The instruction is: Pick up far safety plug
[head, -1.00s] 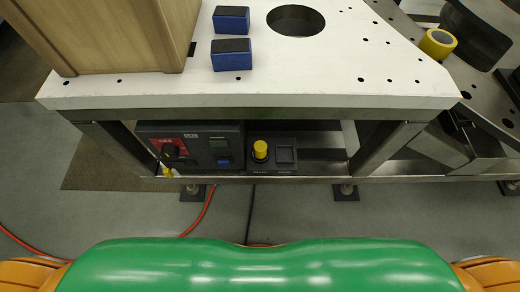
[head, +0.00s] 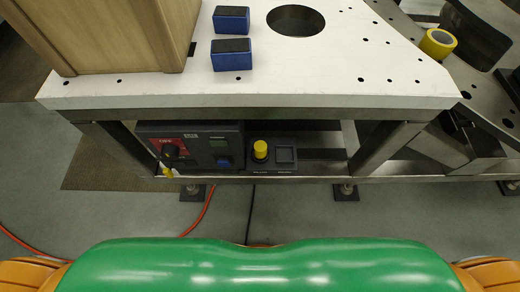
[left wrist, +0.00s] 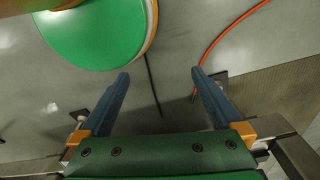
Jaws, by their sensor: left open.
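Two blue blocks with dark tops stand on the white plate (head: 330,85) in the head view; they look like the safety plugs. The far safety plug (head: 231,19) is behind the near one (head: 232,60), with a narrow gap between them. Neither gripper shows in the head view. In the left wrist view my left gripper (left wrist: 161,73) is open and empty, its two blue fingers wide apart over the grey floor. No plug shows in that view. My right gripper is not in view.
A wooden box (head: 120,35) stands left of the plugs. A round hole (head: 296,21) lies to their right, and a yellow roll (head: 437,43) farther right. Below the plate's front edge sits a control panel (head: 205,147) with a yellow-capped knob (head: 260,149). A red cable (left wrist: 225,38) crosses the floor.

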